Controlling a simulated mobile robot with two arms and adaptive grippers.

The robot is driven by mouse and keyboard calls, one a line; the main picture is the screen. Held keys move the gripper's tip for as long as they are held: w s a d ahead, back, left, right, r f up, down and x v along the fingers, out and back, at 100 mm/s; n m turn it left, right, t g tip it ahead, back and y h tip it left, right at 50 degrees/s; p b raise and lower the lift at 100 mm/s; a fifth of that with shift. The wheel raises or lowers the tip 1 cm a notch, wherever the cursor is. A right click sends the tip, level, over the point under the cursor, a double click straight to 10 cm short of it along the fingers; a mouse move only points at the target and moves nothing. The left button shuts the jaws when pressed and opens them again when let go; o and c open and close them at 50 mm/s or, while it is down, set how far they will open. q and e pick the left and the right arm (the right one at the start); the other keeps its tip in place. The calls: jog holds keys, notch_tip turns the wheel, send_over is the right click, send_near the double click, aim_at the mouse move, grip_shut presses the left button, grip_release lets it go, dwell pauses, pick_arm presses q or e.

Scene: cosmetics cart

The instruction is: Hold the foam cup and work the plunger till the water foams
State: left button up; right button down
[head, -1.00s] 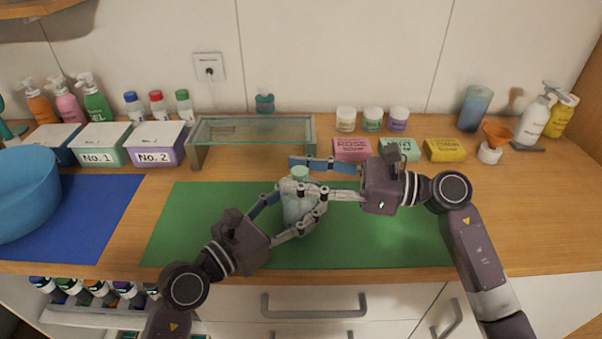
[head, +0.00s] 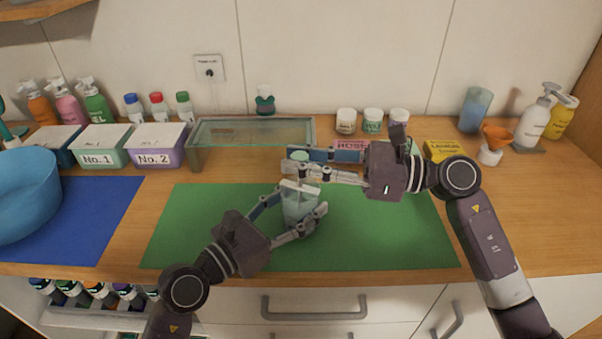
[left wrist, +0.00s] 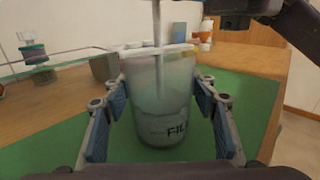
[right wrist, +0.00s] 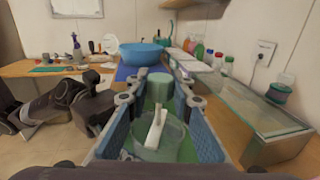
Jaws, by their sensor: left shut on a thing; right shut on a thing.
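The clear foam cup (head: 299,209) stands upright on the green mat (head: 390,225). In the left wrist view the cup (left wrist: 160,105) has a fill mark, and its lower part looks cloudy; foam cannot be told for sure. My left gripper (head: 290,212) is shut around the cup's sides. The plunger's thin rod (left wrist: 157,45) rises from the cup past a pale bar across the rim. My right gripper (head: 308,166) is shut on the plunger's green knob (head: 299,155), above the cup. The knob also shows between the fingers in the right wrist view (right wrist: 160,87).
A glass-topped stand (head: 250,130) is behind the cup. Lidded boxes (head: 158,146), a blue basin (head: 22,195) and a blue mat (head: 90,225) lie to the left. Soaps (head: 443,150) and jars (head: 372,121) are behind my right arm. The mat's right side is clear.

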jog(key=shift+r, duration=0.85)
jog(key=c, duration=1.7)
grip_release()
jog(key=shift+f, duration=0.1)
jog(key=d, duration=0.4)
jog(key=s+d, duration=0.1)
jog(key=d, duration=0.3)
jog(key=s+d, duration=0.1)
jog(key=d, duration=0.3)
jog(key=shift+s, duration=0.15)
jog(key=shift+o, duration=0.2)
jog(key=shift+a, duration=0.1)
